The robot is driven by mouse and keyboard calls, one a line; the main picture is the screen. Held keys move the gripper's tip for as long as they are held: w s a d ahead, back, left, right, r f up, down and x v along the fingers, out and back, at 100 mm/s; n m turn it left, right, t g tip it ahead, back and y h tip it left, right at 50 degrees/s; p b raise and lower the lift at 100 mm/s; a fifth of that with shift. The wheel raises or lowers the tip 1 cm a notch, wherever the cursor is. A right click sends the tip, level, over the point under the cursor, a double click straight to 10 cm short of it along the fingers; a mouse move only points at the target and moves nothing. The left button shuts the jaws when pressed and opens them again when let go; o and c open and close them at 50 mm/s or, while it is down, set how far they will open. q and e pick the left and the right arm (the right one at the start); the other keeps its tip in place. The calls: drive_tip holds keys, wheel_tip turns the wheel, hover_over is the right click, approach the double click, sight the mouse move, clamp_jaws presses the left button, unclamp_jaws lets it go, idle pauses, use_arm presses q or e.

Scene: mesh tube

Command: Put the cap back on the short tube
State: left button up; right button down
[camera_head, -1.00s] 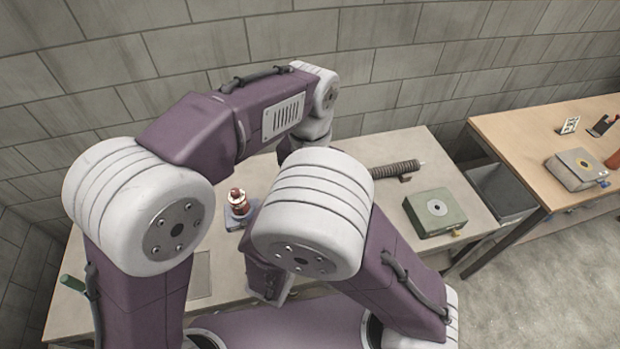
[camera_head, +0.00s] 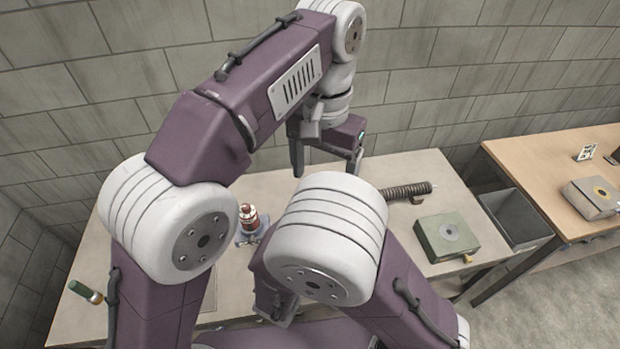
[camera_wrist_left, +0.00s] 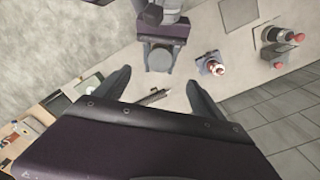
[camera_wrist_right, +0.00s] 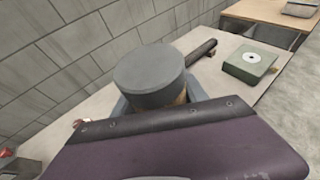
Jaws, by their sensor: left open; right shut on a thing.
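My left gripper (camera_head: 326,160) is open and empty in the head view, fingers pointing down above the back of the table. Its spread fingers (camera_wrist_left: 161,86) also show in the left wrist view. My right gripper is shut on a dark grey cylinder (camera_wrist_right: 150,76) with a flat round top; a tan sliver shows beneath it. I cannot tell whether this is the cap or the short tube. It also shows as a grey round (camera_wrist_left: 160,58) in the left wrist view; my right arm hides it in the head view. A dark ribbed tube (camera_head: 408,192) lies on the table at the back right.
A red-brown piece (camera_head: 249,217) stands in a small blue-grey holder left of my right arm. A green box (camera_head: 446,238) sits at the table's right side. A grey bin (camera_head: 517,217) and a wooden table (camera_head: 550,150) are beyond. A green-handled item (camera_head: 85,291) lies front left.

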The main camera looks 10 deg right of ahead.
use_arm(q)
drive_tip(key=w+a+f+n, duration=0.4)
drive_tip(key=a+f, duration=0.9)
drive_tip(key=s+a+f+n+t, duration=0.1)
drive_tip(key=s+a+f+n, duration=0.2)
drive_tip(key=s+a+f, duration=0.6)
wheel_tip(320, 180, down, 2)
drive_tip(key=a, duration=0.3)
drive_tip(key=shift+s+d+f, duration=0.1)
